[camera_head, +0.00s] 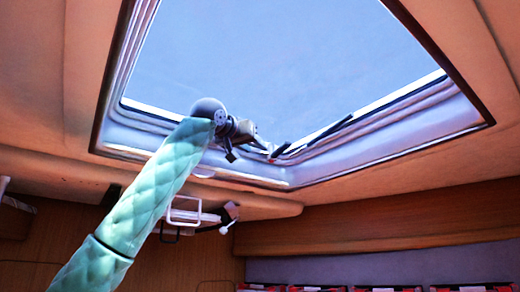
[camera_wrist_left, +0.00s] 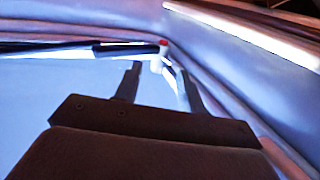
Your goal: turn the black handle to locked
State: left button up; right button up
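The hatch's black handle (camera_head: 328,131) is a slim dark bar along the lower right edge of the window in the head view. In the left wrist view the black handle (camera_wrist_left: 125,48) lies across the top, with a small red spot and a pale mount at its right end. My left gripper (camera_head: 266,148) is raised to the near corner of the hatch, just left of the handle. In the left wrist view my left gripper (camera_wrist_left: 160,68) has its fingers apart, with the pale mount showing between and beyond the tips. Whether they touch it I cannot tell. My right gripper is not seen.
The hatch frame (camera_head: 395,120) surrounds the pale window (camera_head: 285,60) in the ceiling. A white bracket-like fixture (camera_head: 185,213) shows below the hatch, behind my left arm. A wooden ledge (camera_head: 380,217) and several red-and-white items (camera_head: 385,288) are at the lower right.

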aim_at(269, 158)
pick_arm(q)
jog(key=p+x, duration=0.3)
jog(key=x, duration=0.2)
jog(key=shift+w, duration=0.2)
jog(key=shift+a, duration=0.15)
jog(key=shift+a, duration=0.15)
jog(key=shift+d, duration=0.2)
grip_shut()
jog(key=shift+a, duration=0.1)
dwell(0.7)
grip_release()
